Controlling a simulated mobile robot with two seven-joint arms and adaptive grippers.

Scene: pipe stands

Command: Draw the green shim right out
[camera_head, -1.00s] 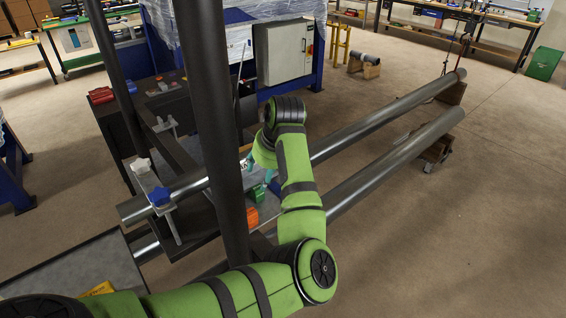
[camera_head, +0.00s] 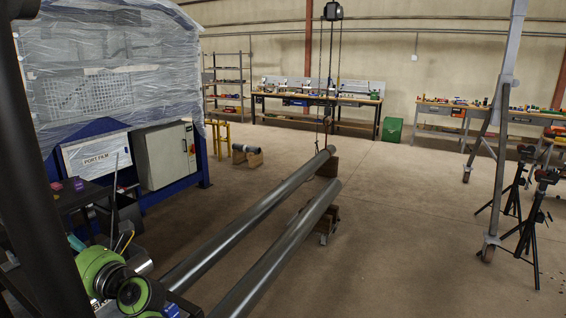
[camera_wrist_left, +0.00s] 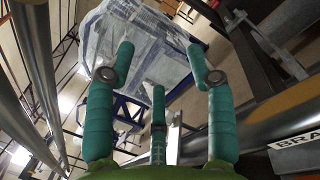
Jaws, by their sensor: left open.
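I cannot make out the green shim in either current view. My left gripper (camera_wrist_left: 160,65) shows in the left wrist view with its teal fingers spread apart and nothing between them. In the head view my green left wrist is at the lower left, beside the near ends of the pipes, and its fingers are mostly hidden. Two long grey pipes, the left one (camera_head: 245,236) and the right one (camera_head: 285,252), run from the lower middle back to supports (camera_head: 327,225) at their far ends. My right gripper is not in view.
A dark post (camera_head: 45,190) stands close at the left. Behind it are a film-wrapped machine (camera_head: 75,75) and a pale cabinet (camera_head: 165,155). Black tripod stands (camera_head: 530,215) and a grey wheeled frame (camera_head: 497,130) are at the right. Floor between pipes and tripods is clear.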

